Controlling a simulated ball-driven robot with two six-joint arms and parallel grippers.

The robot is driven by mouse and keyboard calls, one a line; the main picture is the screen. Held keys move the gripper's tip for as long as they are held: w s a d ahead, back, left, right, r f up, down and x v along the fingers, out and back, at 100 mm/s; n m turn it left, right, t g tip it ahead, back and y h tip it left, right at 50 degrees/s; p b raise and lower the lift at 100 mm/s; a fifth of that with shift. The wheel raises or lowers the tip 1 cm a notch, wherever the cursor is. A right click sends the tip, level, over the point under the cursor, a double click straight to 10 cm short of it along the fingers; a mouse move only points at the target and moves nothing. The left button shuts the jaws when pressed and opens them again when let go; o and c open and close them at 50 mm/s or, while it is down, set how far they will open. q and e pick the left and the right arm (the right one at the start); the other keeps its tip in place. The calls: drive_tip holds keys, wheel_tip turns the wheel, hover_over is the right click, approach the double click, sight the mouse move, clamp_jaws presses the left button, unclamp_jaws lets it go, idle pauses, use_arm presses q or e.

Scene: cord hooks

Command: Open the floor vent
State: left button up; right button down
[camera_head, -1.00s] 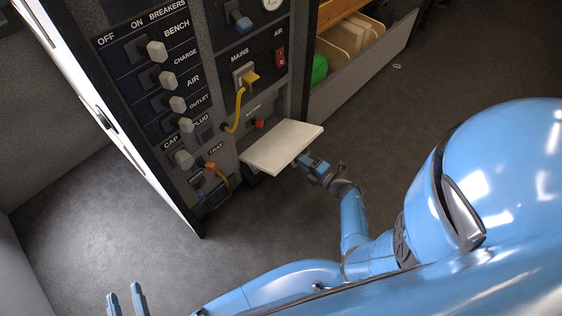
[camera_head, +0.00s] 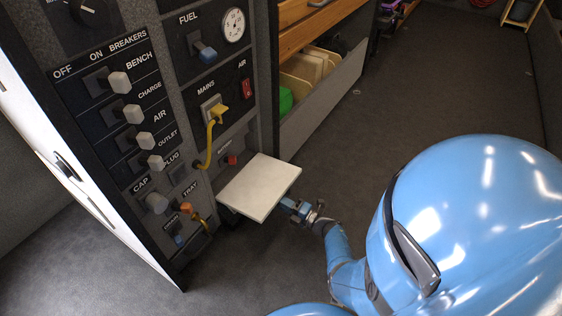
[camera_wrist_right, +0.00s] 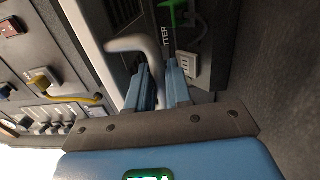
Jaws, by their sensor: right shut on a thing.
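In the right wrist view a grey bent handle (camera_wrist_right: 133,45) runs down between the two blue fingers of my right gripper (camera_wrist_right: 161,88). The fingers are shut on it. Behind it is a dark slatted panel (camera_wrist_right: 122,14), which may be the vent; I cannot tell for sure. In the head view my right gripper (camera_head: 288,205) is low, at the edge of a white flap (camera_head: 262,185) that hides its fingertips and the handle. My left gripper is not in view.
The breaker panel (camera_head: 115,120) with several switches stands at the left. A yellow plug (camera_head: 219,115) and cord hang above the flap. A white socket (camera_wrist_right: 187,65) and a green part (camera_wrist_right: 177,12) show near the handle. Open floor (camera_head: 370,120) lies to the right.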

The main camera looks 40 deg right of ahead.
drive_tip(key=c, duration=1.2)
unclamp_jaws()
drive_tip(key=shift+a, duration=0.1)
use_arm(q)
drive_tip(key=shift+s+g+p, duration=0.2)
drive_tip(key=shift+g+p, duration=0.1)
drive_tip(key=shift+p, duration=0.85)
use_arm(e)
drive_tip(key=v, duration=1)
drive_tip(key=shift+s, duration=0.35)
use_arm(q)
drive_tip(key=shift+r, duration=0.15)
use_arm(e)
drive_tip(key=shift+r, duration=0.1)
